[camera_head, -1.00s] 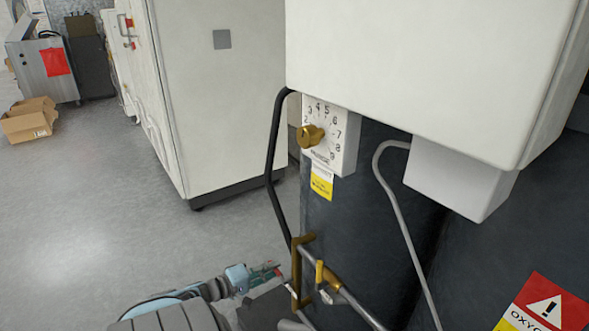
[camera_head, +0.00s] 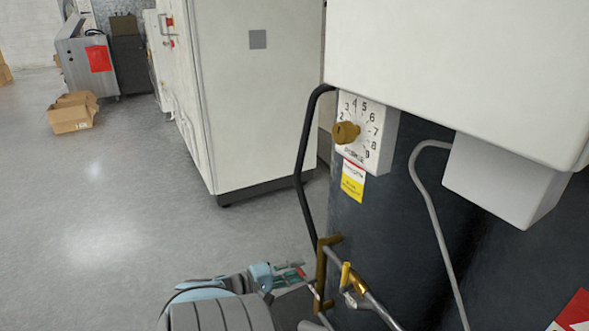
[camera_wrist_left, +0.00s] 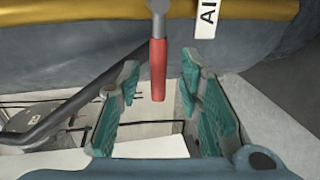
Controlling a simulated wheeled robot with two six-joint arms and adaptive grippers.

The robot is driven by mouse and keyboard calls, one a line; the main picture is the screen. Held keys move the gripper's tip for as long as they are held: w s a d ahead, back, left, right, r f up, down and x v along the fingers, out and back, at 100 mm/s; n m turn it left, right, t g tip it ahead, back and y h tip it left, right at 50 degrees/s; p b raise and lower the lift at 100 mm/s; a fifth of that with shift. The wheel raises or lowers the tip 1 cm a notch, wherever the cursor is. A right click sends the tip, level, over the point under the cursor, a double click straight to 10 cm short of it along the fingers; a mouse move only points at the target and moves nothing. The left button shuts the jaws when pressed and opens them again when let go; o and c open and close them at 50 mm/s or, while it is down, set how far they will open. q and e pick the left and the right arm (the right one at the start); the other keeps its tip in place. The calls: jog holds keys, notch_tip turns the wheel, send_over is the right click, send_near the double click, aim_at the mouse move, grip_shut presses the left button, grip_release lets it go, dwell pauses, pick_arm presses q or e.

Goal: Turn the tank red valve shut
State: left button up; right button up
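The red valve handle (camera_wrist_left: 158,70) shows in the left wrist view, hanging down from a grey metal stem. It lies between the spread teal finger pads of my left gripper (camera_wrist_left: 160,85), near the fingertips. Gaps show on both sides, and no grip on it is visible. In the head view my left gripper (camera_head: 290,274) is small and low, beside the brass bracket (camera_head: 321,272) at the dark tank (camera_head: 385,235). The red handle is hard to make out there. My right gripper is not in view.
A brass knob (camera_head: 345,133) on a numbered dial (camera_head: 372,132) sits above the bracket. A black hose (camera_head: 303,165) and a grey tube (camera_head: 432,215) run down by the tank. A white cabinet (camera_head: 262,105) stands behind. Open floor (camera_head: 120,200) lies to the left.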

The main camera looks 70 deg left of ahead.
pick_arm(q)
jog(key=v, duration=1.2)
dwell(0.3)
